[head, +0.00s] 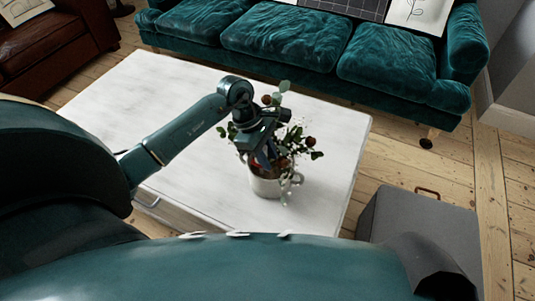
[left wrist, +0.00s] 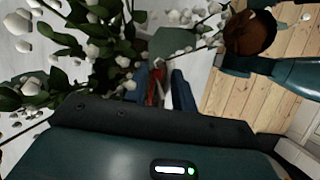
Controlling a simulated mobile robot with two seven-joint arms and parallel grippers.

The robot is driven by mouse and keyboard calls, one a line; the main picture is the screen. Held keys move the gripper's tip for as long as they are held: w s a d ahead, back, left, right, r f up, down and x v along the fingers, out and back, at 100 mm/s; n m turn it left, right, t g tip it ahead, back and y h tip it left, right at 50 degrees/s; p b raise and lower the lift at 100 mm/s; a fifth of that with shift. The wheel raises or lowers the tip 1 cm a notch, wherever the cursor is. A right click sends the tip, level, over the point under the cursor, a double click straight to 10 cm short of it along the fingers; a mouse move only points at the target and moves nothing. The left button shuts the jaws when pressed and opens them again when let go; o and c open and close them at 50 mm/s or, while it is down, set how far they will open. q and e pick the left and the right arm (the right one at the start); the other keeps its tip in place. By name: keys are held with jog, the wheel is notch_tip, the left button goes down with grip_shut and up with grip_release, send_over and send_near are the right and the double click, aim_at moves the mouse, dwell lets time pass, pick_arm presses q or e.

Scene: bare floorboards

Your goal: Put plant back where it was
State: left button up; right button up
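The plant stands upright in a pale mug-like pot (head: 268,184) with side handles, on the right part of the white table. Its green leaves and dark reddish blooms (head: 309,142) rise around my left gripper (head: 264,157). That gripper points down into the plant, just above the pot. In the left wrist view, my left gripper (left wrist: 162,90) has its blue fingers apart, with a thin reddish part of the plant between them. Leaves and white buds (left wrist: 85,55) crowd the left of that view. The finger contact is partly hidden. My right gripper is not in view.
The white table (head: 130,90) is mostly bare to the left of the pot. A teal velvet sofa (head: 285,38) stands behind it. A grey box-like seat (head: 420,225) with a brown handle is at the right. A brown leather chair (head: 50,45) is at the far left.

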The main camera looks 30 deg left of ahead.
pick_arm(q)
jog(key=v, duration=1.2)
jog(key=s+d+h, duration=0.1)
jog(key=d, duration=0.1)
jog(key=s+d+h, duration=0.1)
jog(key=d, duration=0.2)
jog(key=s+d+f+h+p, duration=0.1)
jog(key=d, duration=0.1)
jog(key=shift+d+n+h, duration=0.15)
jog(key=shift+n+h, duration=0.15)
jog(key=shift+n, duration=0.1)
jog(key=s+d+r+n+t+h, duration=0.3)
jog(key=d+r+n+t+h, duration=0.3)
jog(key=n, duration=0.7)
jog(key=s+d+r+n+t+h, duration=0.4)
jog(key=n+t, duration=0.4)
jog(key=n, duration=0.5)
jog(key=s+a+f+n+y, duration=0.2)
jog(key=f+n+y, duration=0.3)
jog(key=n, duration=0.7)
jog(key=s+a+f+n+y, duration=0.2)
jog(key=f+n+y, duration=0.4)
jog(key=n, duration=0.6)
jog(key=a+y, duration=0.1)
jog(key=y, duration=0.1)
jog(key=shift+a+y, duration=0.2)
jog(key=shift+y, duration=0.1)
